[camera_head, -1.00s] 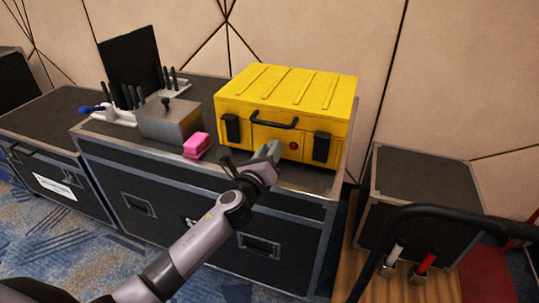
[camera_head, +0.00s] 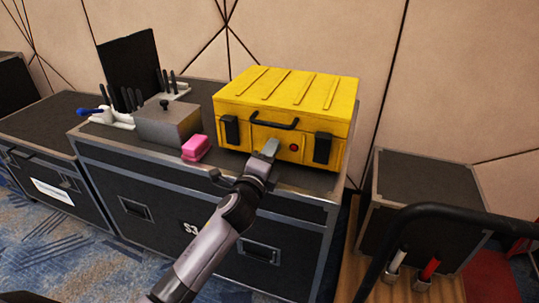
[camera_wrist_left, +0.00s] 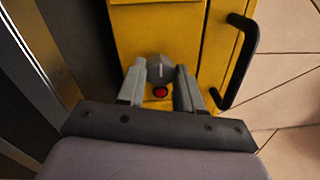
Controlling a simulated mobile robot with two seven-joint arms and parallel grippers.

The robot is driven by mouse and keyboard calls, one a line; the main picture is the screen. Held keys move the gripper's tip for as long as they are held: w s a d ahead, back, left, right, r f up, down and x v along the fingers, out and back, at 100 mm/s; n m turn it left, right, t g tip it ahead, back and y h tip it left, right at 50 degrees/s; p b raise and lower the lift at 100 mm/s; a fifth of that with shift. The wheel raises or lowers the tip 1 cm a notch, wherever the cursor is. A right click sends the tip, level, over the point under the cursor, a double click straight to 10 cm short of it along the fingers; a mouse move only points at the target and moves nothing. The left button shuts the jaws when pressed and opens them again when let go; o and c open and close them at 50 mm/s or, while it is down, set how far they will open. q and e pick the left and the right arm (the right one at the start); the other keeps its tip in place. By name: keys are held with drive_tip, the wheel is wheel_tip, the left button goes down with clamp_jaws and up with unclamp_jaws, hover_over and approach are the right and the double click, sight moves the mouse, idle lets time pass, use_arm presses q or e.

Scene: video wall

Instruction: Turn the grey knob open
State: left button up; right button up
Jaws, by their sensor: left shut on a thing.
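The yellow case (camera_head: 290,95) stands on a black flight case, its front facing me. The grey knob (camera_wrist_left: 160,69) with a light pointer line shows on the case front in the left wrist view, just above a red button (camera_wrist_left: 160,92). My left gripper (camera_head: 270,146) is at the case front, and it shows in the left wrist view (camera_wrist_left: 160,74) with a finger on each side of the knob, shut on it. In the head view the gripper hides the knob, while the red button (camera_head: 294,147) shows to its right. My right gripper is not in view.
A pink block (camera_head: 195,147) and a grey metal box (camera_head: 168,122) stand left of the yellow case. A black handle (camera_head: 275,123) and two latches are on its front. The flight case (camera_head: 150,185) has a metal front edge.

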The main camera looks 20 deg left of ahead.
use_arm(q)
drive_tip(key=shift+f+n, duration=0.1)
drive_tip(key=shift+n, duration=0.4)
drive_tip(key=o, duration=1)
drive_tip(key=shift+o, duration=0.2)
drive_tip(key=shift+s, duration=0.15)
drive_tip(key=s, duration=0.7)
drive_tip(key=shift+p, duration=0.45)
drive_tip(key=shift+a+f, duration=0.1)
drive_tip(key=s+f+n+g+h, duration=0.1)
drive_tip(key=s+f+n+g, duration=0.3)
drive_tip(key=s+f+n, duration=0.7)
drive_tip(key=s+f+n+g+h, duration=0.1)
drive_tip(key=s+f+n+g, duration=0.45)
drive_tip(key=s, duration=0.85)
wheel_tip(320, 180, up, 9)
drive_tip(key=a+n+t+p, duration=0.1)
drive_tip(key=p, duration=1.4)
drive_tip(key=shift+s+a+r, duration=0.15)
drive_tip(key=shift+s+a, duration=0.15)
drive_tip(key=shift+a, duration=0.1)
